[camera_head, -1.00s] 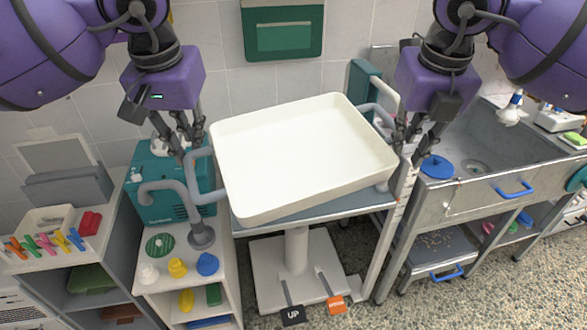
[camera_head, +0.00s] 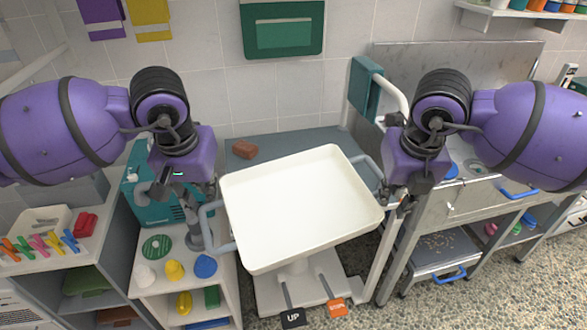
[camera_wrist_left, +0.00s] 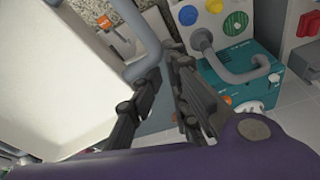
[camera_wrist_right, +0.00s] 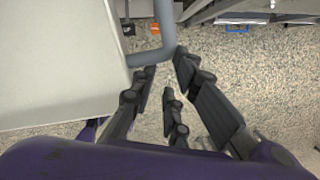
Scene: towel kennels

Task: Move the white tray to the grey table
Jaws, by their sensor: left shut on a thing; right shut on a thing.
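The white tray (camera_head: 300,205) is level or nearly so and turned a little, empty inside, with grey loop handles on both sides. It covers the front part of the grey table (camera_head: 295,142); I cannot tell whether it touches the top. My left gripper (camera_head: 202,222) is shut on the tray's left handle (camera_head: 212,240). The handle also shows in the left wrist view (camera_wrist_left: 143,62). My right gripper (camera_head: 392,207) is shut at the right handle (camera_head: 370,170), which also shows in the right wrist view (camera_wrist_right: 163,30).
A brown brick-like block (camera_head: 244,149) lies on the table's back left. A white shelf unit (camera_head: 150,272) with a teal machine (camera_head: 150,205) stands at the left. A steel sink bench (camera_head: 445,215) stands at the right. Foot pedals (camera_head: 292,317) are on the floor in front.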

